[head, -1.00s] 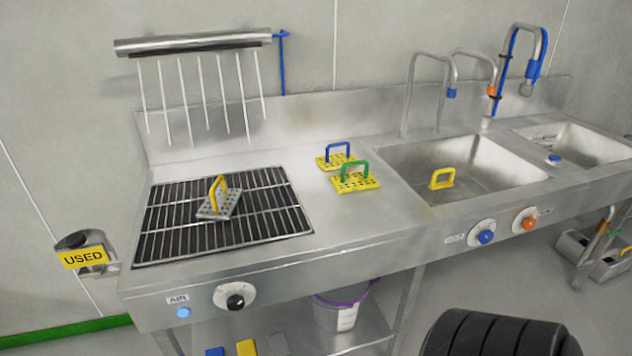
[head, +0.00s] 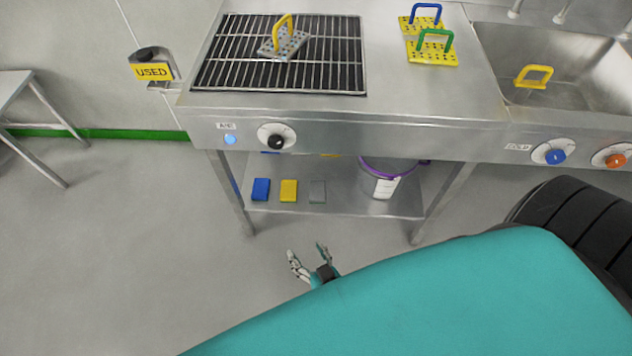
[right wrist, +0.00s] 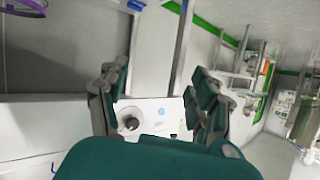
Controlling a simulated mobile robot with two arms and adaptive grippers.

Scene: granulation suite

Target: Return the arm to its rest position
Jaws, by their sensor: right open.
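My right gripper (head: 312,262) is low in the head view, in front of the bench's lower shelf and over the grey floor. Its two fingers are apart with nothing between them. In the right wrist view its fingers (right wrist: 160,105) also stand apart and empty, with part of the bench front showing beyond them. A teal arm link of mine covers the lower right of the head view. My left gripper is not in either current view.
The steel bench (head: 440,120) spans the top, with a black grate (head: 335,70) holding a grey plate (head: 284,43) with a yellow handle. Yellow plates (head: 432,52) stand beside the sink (head: 590,85). The lower shelf (head: 335,205) holds small blocks and a bucket (head: 382,186).

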